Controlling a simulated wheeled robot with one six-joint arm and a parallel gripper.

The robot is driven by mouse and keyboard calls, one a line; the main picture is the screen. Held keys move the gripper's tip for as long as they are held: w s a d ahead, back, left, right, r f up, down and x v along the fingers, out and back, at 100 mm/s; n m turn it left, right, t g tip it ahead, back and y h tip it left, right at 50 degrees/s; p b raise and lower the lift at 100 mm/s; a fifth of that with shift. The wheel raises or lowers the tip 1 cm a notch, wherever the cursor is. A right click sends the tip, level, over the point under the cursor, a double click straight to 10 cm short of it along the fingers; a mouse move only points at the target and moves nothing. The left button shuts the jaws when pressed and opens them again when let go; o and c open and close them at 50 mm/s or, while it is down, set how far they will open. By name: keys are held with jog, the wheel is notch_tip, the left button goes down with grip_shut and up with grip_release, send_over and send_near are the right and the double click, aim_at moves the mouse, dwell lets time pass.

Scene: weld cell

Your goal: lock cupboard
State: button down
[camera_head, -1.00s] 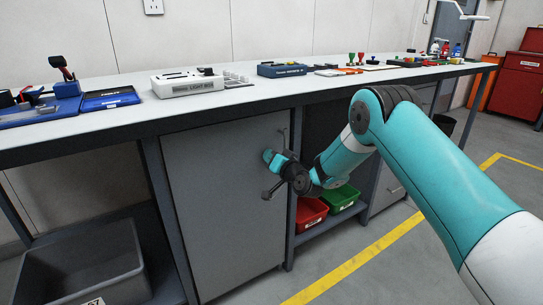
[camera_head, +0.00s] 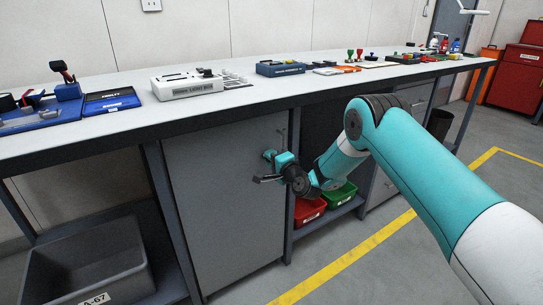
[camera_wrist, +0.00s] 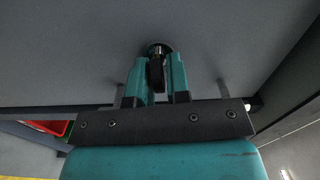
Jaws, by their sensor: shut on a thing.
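The cupboard (camera_head: 215,230) is a grey box under the workbench, and its flat door is shut. My gripper (camera_head: 269,156) is at the upper right part of the door, reaching in from the right. In the wrist view, its two teal fingers (camera_wrist: 157,72) are closed on a small dark key (camera_wrist: 156,76). The key points into a round dark lock (camera_wrist: 158,48) with a bright metal rim on the door face. The key and lock are hidden behind the gripper in the head view. A thin upright handle (camera_head: 282,134) shows just above the gripper.
The workbench top (camera_head: 130,122) overhangs the door and carries a light box (camera_head: 187,86) and several tools. A red bin (camera_head: 308,211) and a green bin (camera_head: 341,194) stand on a low shelf right of the cupboard. A grey crate (camera_head: 85,275) is at lower left.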

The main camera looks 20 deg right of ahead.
jog(key=shift+d+m, duration=0.15)
jog(key=shift+m, duration=0.55)
jog(key=c, duration=1.3)
grip_release()
jog(key=shift+o, duration=0.2)
jog(key=b+v, duration=1.4)
jog(key=v, duration=0.3)
jog(key=shift+s, duration=0.2)
